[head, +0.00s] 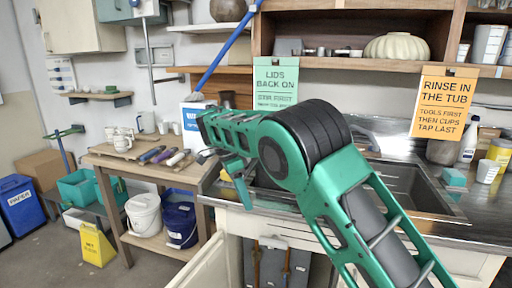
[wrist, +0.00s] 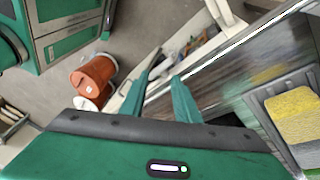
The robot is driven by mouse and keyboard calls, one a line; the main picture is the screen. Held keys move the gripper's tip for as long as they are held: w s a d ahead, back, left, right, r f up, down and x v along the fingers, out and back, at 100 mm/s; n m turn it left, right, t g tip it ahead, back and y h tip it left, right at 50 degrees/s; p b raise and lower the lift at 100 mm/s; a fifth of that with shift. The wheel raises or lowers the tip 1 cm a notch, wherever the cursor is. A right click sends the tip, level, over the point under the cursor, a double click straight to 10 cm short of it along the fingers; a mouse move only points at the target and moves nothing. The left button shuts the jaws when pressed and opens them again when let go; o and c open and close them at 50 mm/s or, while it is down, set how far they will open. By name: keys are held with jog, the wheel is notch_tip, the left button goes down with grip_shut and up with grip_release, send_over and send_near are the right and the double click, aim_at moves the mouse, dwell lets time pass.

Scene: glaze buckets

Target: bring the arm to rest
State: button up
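My green arm reaches in from the lower right in the head view, bent at a large black joint. My gripper (head: 240,192) hangs over the left end of the steel counter, pointing down. In the wrist view my gripper (wrist: 166,68) shows two green fingers with a clear gap between them. Nothing is held between them. Below the fingers are the counter's edge and the floor. The arm hides part of the sink and counter.
A steel sink (head: 411,187) lies right of my arm. A wooden table (head: 168,174) stands left, with a white bucket (head: 144,214) and blue bucket (head: 181,224) on its lower shelf. The wrist view shows an orange bucket (wrist: 92,75).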

jog(key=s+d+r+n+y, duration=0.1)
jog(key=d+r, duration=0.2)
jog(key=d, duration=0.7)
jog(key=s+d+r, duration=0.2)
jog(key=d+r, duration=0.1)
jog(key=d, duration=0.8)
jog(key=s+d+r+n+y, duration=0.1)
jog(key=s+d, duration=0.4)
jog(key=d, duration=0.2)
jog(key=s+d+r+n, duration=0.1)
jog(key=s+d, duration=0.4)
jog(key=d, duration=0.3)
jog(key=s+d+f+n, duration=0.1)
jog(key=s+d, duration=0.3)
jog(key=s, duration=0.3)
jog(key=s+d+n, duration=0.1)
jog(key=s+d, duration=0.3)
jog(key=s, duration=0.3)
jog(key=s+f+n+t+y, duration=0.1)
jog(key=s+f, duration=0.5)
jog(key=s, duration=0.8)
jog(key=shift+s+d+n+y, duration=0.3)
jog(key=shift+s+n, duration=0.1)
jog(key=shift+n, duration=0.4)
